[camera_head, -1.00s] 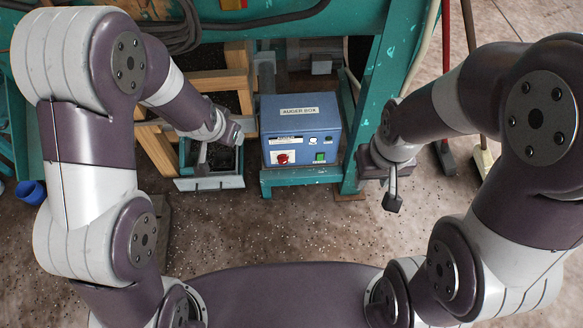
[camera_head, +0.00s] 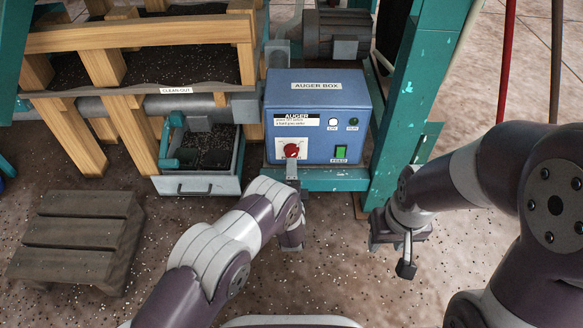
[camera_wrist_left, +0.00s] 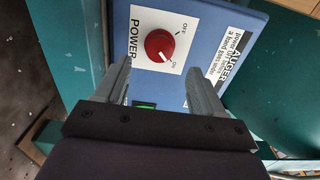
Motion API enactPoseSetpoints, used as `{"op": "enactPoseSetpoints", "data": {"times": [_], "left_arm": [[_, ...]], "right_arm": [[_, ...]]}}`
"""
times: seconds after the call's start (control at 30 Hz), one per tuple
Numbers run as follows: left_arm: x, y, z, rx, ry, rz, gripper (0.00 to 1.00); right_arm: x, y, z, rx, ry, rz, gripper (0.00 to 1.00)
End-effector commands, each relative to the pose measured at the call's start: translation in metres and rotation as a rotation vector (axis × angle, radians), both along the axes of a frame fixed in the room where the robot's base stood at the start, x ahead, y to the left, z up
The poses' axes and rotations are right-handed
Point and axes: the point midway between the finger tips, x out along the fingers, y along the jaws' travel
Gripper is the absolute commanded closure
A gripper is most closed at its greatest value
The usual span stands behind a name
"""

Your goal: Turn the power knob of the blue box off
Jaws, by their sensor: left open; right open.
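The blue auger box (camera_head: 318,88) sits on a teal shelf in the head view. Its red power knob (camera_head: 291,150) is at the lower left of the front panel. In the left wrist view the red knob (camera_wrist_left: 160,45) sits on a white plate marked POWER, OFF and ON, its white pointer toward ON. My left gripper (camera_head: 291,172) is at the knob, just in front of the panel; in the left wrist view its open fingers (camera_wrist_left: 160,80) stand either side below the knob, apparently not touching it. My right gripper (camera_head: 405,255) is open and empty, right of the box.
A green switch (camera_head: 341,153) is on the panel right of the knob. A grey drawer (camera_head: 205,182) of soil is left of the box, with a wooden step (camera_head: 75,240) farther left. A teal post (camera_head: 405,100) stands right of the box.

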Motion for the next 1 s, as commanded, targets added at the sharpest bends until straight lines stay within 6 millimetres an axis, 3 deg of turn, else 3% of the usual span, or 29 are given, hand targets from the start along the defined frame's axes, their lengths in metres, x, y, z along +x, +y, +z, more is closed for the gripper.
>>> {"op": "enactPoseSetpoints", "data": {"times": [0.03, 0.1, 0.3, 0.6, 0.8, 1.0], "left_arm": [[0.012, 0.001, -0.008, -0.001, -0.003, 0.001, 0.31], [0.028, 0.001, -0.008, -0.002, -0.003, 0.001, 0.31], [0.057, 0.0, -0.004, 0.0, 0.0, -0.001, 0.31], [0.062, 0.0, 0.0, 0.0, 0.002, -0.001, 0.31], [0.062, 0.0, 0.0, 0.0, 0.003, -0.001, 0.87], [0.062, 0.0, -0.001, -0.008, 0.003, -0.001, 0.87]], "right_arm": [[0.0, 0.0, -0.016, 0.0, 0.001, 0.0, 0.57], [0.0, 0.0, -0.026, 0.0, 0.001, 0.0, 0.57], [0.0, 0.0, -0.039, 0.0, 0.001, 0.0, 0.57], [0.0, 0.0, -0.039, 0.0, 0.001, 0.0, 0.57], [0.0, 0.0, -0.039, 0.0, 0.001, 0.0, 0.57], [0.0, 0.0, -0.039, 0.0, 0.001, 0.0, 0.57]]}}
